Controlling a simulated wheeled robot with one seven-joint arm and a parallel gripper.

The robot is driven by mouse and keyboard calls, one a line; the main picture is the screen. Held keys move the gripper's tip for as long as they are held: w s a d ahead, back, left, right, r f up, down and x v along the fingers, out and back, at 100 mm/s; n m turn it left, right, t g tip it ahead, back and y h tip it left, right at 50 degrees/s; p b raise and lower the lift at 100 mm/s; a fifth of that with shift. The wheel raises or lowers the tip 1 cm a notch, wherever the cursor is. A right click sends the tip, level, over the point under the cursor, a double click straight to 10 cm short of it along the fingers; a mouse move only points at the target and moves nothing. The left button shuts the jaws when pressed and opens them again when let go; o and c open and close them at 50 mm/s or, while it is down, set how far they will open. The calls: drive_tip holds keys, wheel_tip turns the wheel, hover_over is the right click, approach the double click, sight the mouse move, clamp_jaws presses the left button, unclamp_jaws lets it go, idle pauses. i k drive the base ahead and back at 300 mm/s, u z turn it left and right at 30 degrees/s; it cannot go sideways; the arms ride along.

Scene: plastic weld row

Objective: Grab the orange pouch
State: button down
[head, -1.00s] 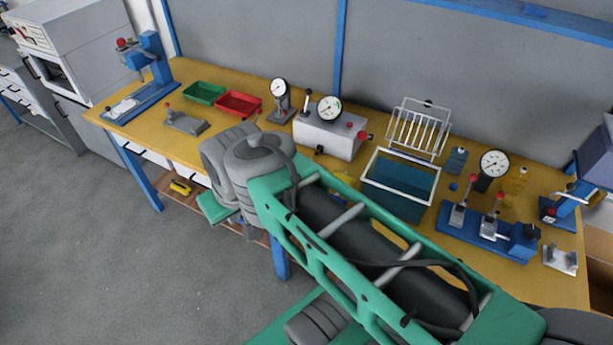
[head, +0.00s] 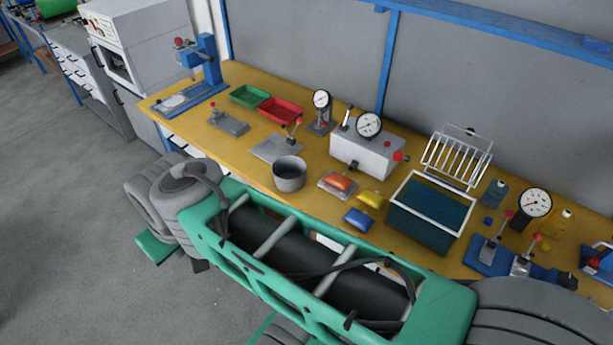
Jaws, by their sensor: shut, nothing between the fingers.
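The orange pouch (head: 340,182) lies on a small pale plate or tray on the yellow workbench, in front of the white gauge box. A yellow pouch (head: 370,199) and a blue pouch (head: 358,219) lie just to its right and nearer the bench's front edge. The orange pouch is in plain sight.
A grey pot (head: 290,174) stands left of the orange pouch. A white-rimmed blue tank (head: 432,212) stands to its right, and the white gauge box (head: 366,152) behind. Red (head: 282,110) and green (head: 249,96) trays sit farther left. Open grey floor (head: 70,240) lies at left.

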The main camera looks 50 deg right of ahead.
sight(338, 180)
drive_tip(key=i, duration=0.6)
drive_tip(key=z, duration=2.45)
drive_tip(key=i, duration=0.5)
drive_tip(key=z, duration=0.05)
drive_tip(key=k, duration=1.25)
drive_tip(key=u, duration=0.6)
drive_tip(key=i, duration=0.4)
drive_tip(key=u, duration=0.75)
drive_tip(key=i, duration=0.9)
drive_tip(key=z, duration=0.05)
